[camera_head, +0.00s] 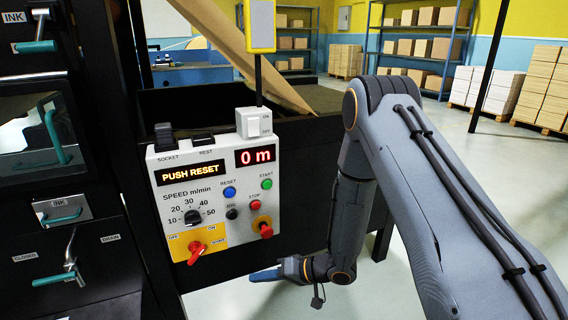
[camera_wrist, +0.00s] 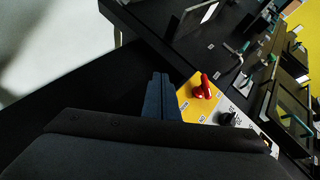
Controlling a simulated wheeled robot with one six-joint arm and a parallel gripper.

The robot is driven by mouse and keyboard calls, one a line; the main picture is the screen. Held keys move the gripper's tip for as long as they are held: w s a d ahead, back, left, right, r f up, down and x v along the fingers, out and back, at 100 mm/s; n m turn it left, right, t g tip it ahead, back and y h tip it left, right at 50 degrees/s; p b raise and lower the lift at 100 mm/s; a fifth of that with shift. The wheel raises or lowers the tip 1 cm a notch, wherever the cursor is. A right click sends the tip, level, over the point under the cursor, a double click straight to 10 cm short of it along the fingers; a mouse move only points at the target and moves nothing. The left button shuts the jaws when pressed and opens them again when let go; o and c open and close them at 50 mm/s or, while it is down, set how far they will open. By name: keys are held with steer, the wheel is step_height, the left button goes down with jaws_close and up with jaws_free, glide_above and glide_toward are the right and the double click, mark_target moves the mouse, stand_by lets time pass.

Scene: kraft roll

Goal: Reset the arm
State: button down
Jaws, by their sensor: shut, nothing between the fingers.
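My gripper (camera_head: 264,275) is low in the head view, below the lower right edge of the white control panel (camera_head: 240,185), pointing left. It looks shut and empty, with its blue fingers together. My grey arm reaches in from the right and bends down to it. In the wrist view the shut fingers (camera_wrist: 159,82) show just left of the panel's yellow patch and red rotary switch (camera_wrist: 202,90). I cannot tell the exact gap to the panel. Dark parts of my wrist hide the lower part of that view.
The panel's display (camera_head: 190,173) reads "PUSH RESET", and another (camera_head: 255,156) reads "0 m". The blue reset button (camera_head: 229,192) and red stop knob (camera_head: 265,229) are on it. A black machine frame (camera_head: 120,130) stands behind and left. Open floor (camera_head: 480,160) lies right.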

steer(key=w+d+r+t+h+p, duration=0.1)
steer(key=w+d+r+t+h, duration=0.1)
steer(key=w+d+r+h, duration=0.3)
steer(key=w+d+r+t+h+p, duration=0.1)
steer(key=d+r+h, duration=0.1)
steer(key=d+r, duration=0.35)
steer(key=s+d+r+m+h+p, duration=0.1)
steer(key=s+d+r+h, duration=0.15)
steer(key=d, duration=0.25)
steer(key=s+d+r+m+h, duration=0.1)
steer(key=s+d+r, duration=0.15)
steer(key=d, duration=0.35)
steer(key=s+d+r+g+p, duration=0.1)
steer(key=s+r+g, duration=0.1)
steer(key=s+r, duration=0.2)
steer(key=s+d+r+g+h+p, duration=0.1)
steer(key=s+d+r+g, duration=0.1)
steer(key=s, duration=0.9)
steer(key=s+d+r+m+g+h+p, duration=0.1)
steer(key=s+r+g, duration=0.1)
steer(key=s+r, duration=0.3)
steer(key=s, duration=0.3)
steer(key=shift+s+d+r, duration=0.2)
steer(key=shift+d+r, duration=0.15)
